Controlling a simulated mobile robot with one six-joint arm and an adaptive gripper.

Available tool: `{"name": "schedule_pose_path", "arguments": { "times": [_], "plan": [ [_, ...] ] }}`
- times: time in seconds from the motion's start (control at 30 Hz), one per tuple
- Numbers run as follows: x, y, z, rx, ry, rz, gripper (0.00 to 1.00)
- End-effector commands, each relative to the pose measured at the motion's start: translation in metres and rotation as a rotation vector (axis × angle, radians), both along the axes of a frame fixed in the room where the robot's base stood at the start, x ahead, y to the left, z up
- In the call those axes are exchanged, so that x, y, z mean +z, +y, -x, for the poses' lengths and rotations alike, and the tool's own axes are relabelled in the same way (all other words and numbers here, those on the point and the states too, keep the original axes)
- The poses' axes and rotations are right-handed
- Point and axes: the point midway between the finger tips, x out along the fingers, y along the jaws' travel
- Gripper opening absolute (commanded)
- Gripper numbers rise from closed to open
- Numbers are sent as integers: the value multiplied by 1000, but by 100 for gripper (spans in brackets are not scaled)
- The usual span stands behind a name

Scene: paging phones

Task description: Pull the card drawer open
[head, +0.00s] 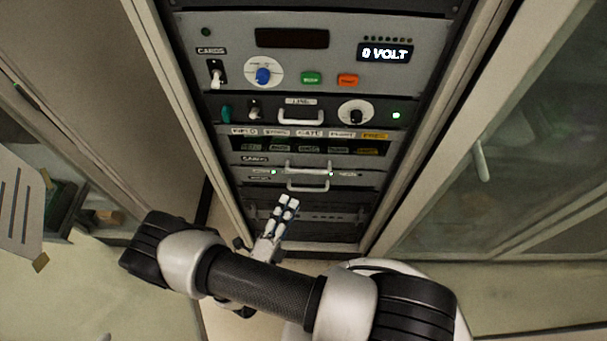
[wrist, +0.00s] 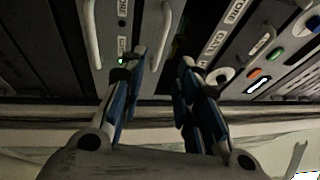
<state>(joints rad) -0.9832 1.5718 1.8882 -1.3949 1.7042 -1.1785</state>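The card drawer looks to be the narrow grey panel (head: 247,171) low in the rack, with a small label that seems to read CARDS. Its pale bow handle (head: 308,168) also shows in the wrist view (wrist: 164,32). My gripper (head: 289,201) is in front of the rack, just below this handle in the head view. In the wrist view my gripper (wrist: 161,62) is open, its two fingers spread. The handle lies between the fingertips in the picture. I cannot tell whether it touches them. The drawer looks shut, flush with the panels around it.
A second bow handle (head: 308,187) sits just below, close to my fingers. Above are a row of labelled slots (head: 310,147), a panel with another handle (head: 300,117), and a panel with switches and a 0 VOLT display (head: 386,53). A glass door (head: 505,130) stands at right.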

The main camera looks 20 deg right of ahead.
Motion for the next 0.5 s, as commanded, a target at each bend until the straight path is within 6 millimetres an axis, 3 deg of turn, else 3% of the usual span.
{"name": "schedule_pose_path", "arguments": {
  "times": [0.23, 0.5],
  "plan": [
    [9, -36, -38, -7, -2, -3, 30],
    [17, -61, -70, -3, -1, -2, 30]
  ]
}}
